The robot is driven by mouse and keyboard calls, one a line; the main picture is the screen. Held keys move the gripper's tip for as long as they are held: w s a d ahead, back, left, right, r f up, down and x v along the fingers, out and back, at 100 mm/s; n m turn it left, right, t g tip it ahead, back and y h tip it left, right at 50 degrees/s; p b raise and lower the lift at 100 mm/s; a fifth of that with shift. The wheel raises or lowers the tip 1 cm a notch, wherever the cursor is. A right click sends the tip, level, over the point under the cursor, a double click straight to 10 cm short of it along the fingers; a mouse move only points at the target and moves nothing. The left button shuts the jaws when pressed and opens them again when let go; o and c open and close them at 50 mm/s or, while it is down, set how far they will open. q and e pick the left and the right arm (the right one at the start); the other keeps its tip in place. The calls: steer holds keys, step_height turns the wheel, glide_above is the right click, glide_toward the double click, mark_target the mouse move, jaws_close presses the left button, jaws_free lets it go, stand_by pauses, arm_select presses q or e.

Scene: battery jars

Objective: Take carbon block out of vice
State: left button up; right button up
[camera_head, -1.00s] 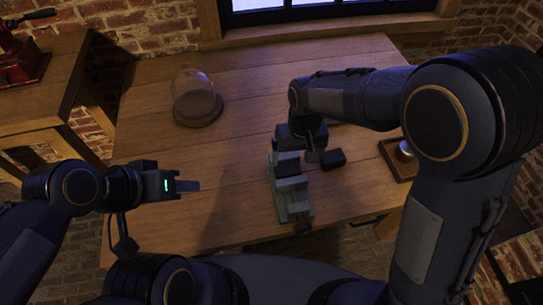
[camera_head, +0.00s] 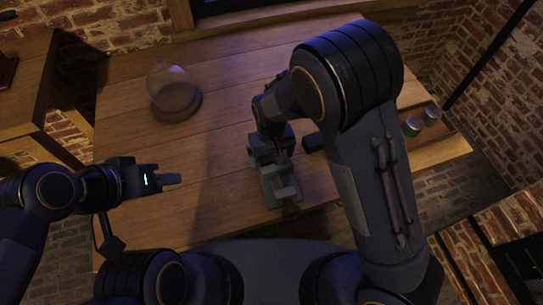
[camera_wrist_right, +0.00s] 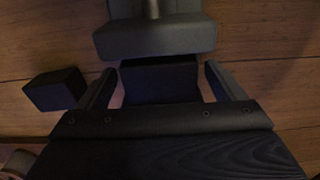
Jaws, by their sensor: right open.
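The grey vice (camera_head: 283,190) stands on the wooden table, and its grey body (camera_wrist_right: 155,38) also shows in the right wrist view. A dark block (camera_wrist_right: 160,84), seemingly the carbon block, sits against the vice between my right fingers. My right gripper (camera_wrist_right: 162,88) is open, with one finger on each side of that block; I cannot tell whether they touch it. In the head view the right gripper is mostly hidden by its arm. My left gripper (camera_head: 172,179) hangs left of the vice, away from it; its fingers are seen edge-on, and no held object shows.
A second black block (camera_head: 313,142) lies on the table right of the vice; it shows in the wrist view (camera_wrist_right: 57,90). A glass jar on a round wooden base (camera_head: 175,97) stands at the back left. Small containers (camera_head: 411,127) stand at the right. The table's left half is mostly clear.

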steer(key=shift+c, duration=0.4)
steer(key=c, duration=1.1)
steer(key=shift+r, duration=0.1)
